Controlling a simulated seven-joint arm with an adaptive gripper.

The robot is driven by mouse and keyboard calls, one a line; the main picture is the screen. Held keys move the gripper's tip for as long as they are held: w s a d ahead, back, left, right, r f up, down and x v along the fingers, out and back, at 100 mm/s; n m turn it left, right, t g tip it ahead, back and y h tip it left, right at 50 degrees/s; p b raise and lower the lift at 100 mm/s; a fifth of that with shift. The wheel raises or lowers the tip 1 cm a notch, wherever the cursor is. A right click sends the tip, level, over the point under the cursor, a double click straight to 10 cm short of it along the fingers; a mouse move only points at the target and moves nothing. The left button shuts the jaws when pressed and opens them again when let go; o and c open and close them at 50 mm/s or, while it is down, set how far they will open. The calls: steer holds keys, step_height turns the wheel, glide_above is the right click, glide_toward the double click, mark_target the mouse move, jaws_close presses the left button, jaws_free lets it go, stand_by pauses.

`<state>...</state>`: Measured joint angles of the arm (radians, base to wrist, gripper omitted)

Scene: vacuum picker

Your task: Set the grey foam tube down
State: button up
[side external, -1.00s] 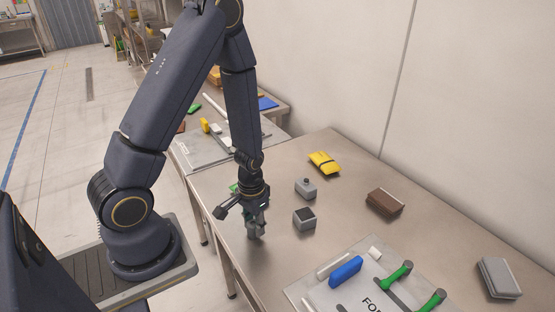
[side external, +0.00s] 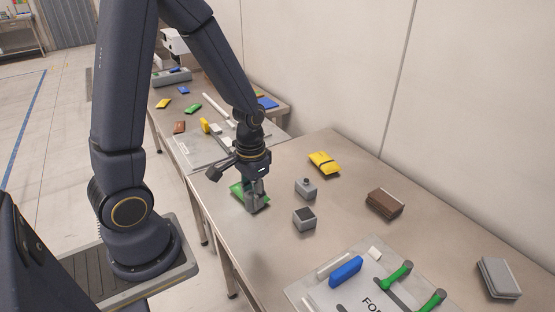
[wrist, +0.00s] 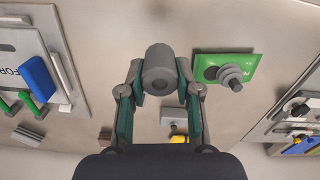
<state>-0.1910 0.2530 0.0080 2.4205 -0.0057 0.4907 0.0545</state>
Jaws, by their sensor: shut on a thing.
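The grey foam tube (wrist: 160,70) is a short, thick cylinder with a dark hole in its end, seen end-on in the wrist view. My gripper (wrist: 160,85) is shut on it, one finger pad on each side. In the side external view my gripper (side external: 257,200) points down over the near-left part of the steel table, in front of a green packet. The tube is hard to tell apart from the grey fingers there. Whether it touches the table cannot be told.
The green packet (wrist: 242,66) lies close beside the tube, with a grey ribbed cup over it. Two small grey boxes (side external: 305,188) (side external: 304,219) stand right of my gripper. A yellow pouch (side external: 323,163) and brown block (side external: 384,203) lie farther off. A board (side external: 318,292) is at the front.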

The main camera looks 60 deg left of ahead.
steer(key=w+a+r+n, duration=0.15)
steer(key=w+a, duration=0.25)
steer(key=a, duration=0.4)
steer(key=w+a+r+m, duration=0.15)
steer(key=w+a, duration=0.25)
steer(key=a, duration=0.4)
steer(key=shift+n, duration=0.6)
steer(key=w+a+f, duration=0.1)
steer(key=w+f, duration=0.2)
steer(key=w+a+f, duration=0.2)
steer(key=w+f, duration=0.1)
steer(key=w, duration=0.1)
steer(key=w+a+f, duration=0.2)
steer(key=w, duration=0.1)
steer(key=shift+w+a+f, duration=0.25)
steer(key=shift+w+f, duration=0.05)
steer(key=shift+f, duration=0.1)
steer(key=shift+w+a+f, duration=0.15)
steer(key=shift+w+f, duration=0.2)
steer(key=shift+f, duration=0.05)
steer(key=shift+w+a+f, duration=0.1)
steer(key=shift+w+f, duration=0.1)
steer(key=shift+f, duration=1.55)
steer(key=o, duration=0.9)
steer(key=shift+f, duration=0.15)
steer(key=shift+o, duration=0.2)
